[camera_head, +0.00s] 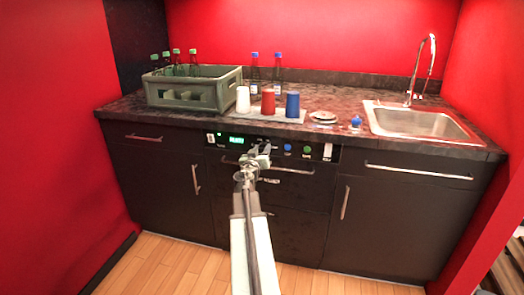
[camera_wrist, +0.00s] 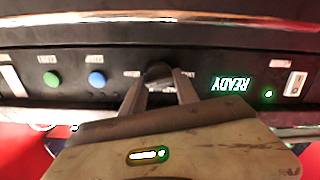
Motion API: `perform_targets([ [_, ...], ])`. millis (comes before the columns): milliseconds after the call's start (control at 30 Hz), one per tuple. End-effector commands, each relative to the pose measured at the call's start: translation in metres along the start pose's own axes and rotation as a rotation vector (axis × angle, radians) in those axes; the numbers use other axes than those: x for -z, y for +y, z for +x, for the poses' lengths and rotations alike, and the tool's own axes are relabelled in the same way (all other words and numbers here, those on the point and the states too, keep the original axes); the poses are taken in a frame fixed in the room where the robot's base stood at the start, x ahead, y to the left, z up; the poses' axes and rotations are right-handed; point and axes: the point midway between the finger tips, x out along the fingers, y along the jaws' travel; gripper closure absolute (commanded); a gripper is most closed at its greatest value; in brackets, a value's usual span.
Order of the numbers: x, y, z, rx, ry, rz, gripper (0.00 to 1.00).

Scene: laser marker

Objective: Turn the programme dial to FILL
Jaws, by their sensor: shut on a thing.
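The programme dial (camera_wrist: 158,72) is a dark knob on the black control panel (camera_wrist: 112,82), seen upside down in the wrist view. My gripper (camera_wrist: 160,82) has one finger on each side of the dial and is shut on it. The small labels around the dial are too blurred or covered to read, so I cannot tell its setting. In the head view my gripper (camera_head: 259,156) is at the front of the panel (camera_head: 272,144) and hides the dial. The green display (camera_wrist: 231,84) reads READY, and a small green lamp (camera_wrist: 268,94) is lit.
A blue button (camera_wrist: 97,80) and a green button (camera_wrist: 53,79) sit beside the dial. A white rocker switch (camera_wrist: 296,80) is near the panel's end. Drawer handles (camera_head: 290,170) stick out below. On the counter are a crate (camera_head: 165,97), cups, bottles and a sink (camera_head: 415,122).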

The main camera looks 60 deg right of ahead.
Motion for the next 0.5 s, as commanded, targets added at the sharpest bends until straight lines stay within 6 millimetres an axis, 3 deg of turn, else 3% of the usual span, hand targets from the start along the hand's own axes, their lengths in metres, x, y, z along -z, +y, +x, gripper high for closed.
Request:
perform_targets([
  [500, -0.0012, -0.0021, -0.0010, 0.000, -0.001, -0.475, 1.00],
])
